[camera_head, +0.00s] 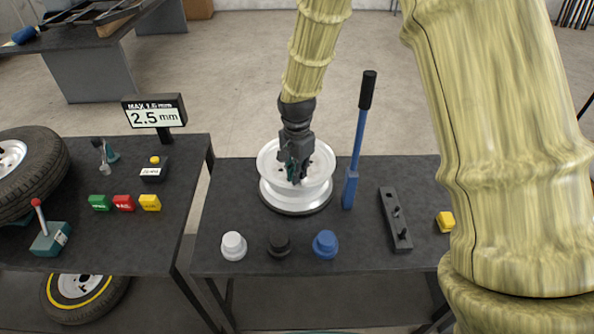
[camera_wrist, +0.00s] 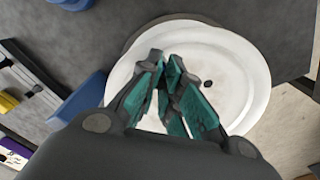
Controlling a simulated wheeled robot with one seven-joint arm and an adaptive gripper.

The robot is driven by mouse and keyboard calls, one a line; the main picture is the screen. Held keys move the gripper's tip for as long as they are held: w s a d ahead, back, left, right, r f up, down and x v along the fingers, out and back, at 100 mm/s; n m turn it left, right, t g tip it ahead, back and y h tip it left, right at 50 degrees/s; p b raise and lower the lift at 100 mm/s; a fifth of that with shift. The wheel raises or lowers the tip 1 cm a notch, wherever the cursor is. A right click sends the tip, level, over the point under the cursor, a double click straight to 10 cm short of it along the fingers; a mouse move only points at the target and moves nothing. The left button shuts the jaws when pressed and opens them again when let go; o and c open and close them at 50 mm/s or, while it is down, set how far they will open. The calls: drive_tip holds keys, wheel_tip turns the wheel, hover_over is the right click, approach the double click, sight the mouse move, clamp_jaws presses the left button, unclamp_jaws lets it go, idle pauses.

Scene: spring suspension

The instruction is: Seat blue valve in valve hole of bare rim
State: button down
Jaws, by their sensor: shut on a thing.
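The bare rim (camera_head: 268,160) is white and lies flat on the middle table; it also fills the middle of the wrist view (camera_wrist: 245,75). A small dark hole shows in its face in the wrist view, just right of my fingers; I cannot tell if it is the valve hole. My gripper (camera_head: 294,180) points down over the rim's face. In the wrist view my gripper (camera_wrist: 172,65) has its teal finger pads close together. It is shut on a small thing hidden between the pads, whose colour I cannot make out. I cannot identify the blue valve in either view.
A blue lever with a black handle (camera_head: 359,135) stands upright just right of the rim. White (camera_head: 233,246), black (camera_head: 279,245) and blue (camera_head: 325,244) round pieces sit in front. A dark rack (camera_head: 396,225) and yellow block (camera_head: 445,221) are farther right.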

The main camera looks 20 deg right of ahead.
drive_tip(key=shift+f, duration=0.1)
drive_tip(key=c, duration=1.9)
unclamp_jaws()
drive_tip(key=shift+f, duration=0.1)
drive_tip(key=shift+r+b, duration=1.75)
drive_tip(key=shift+r, duration=4.5)
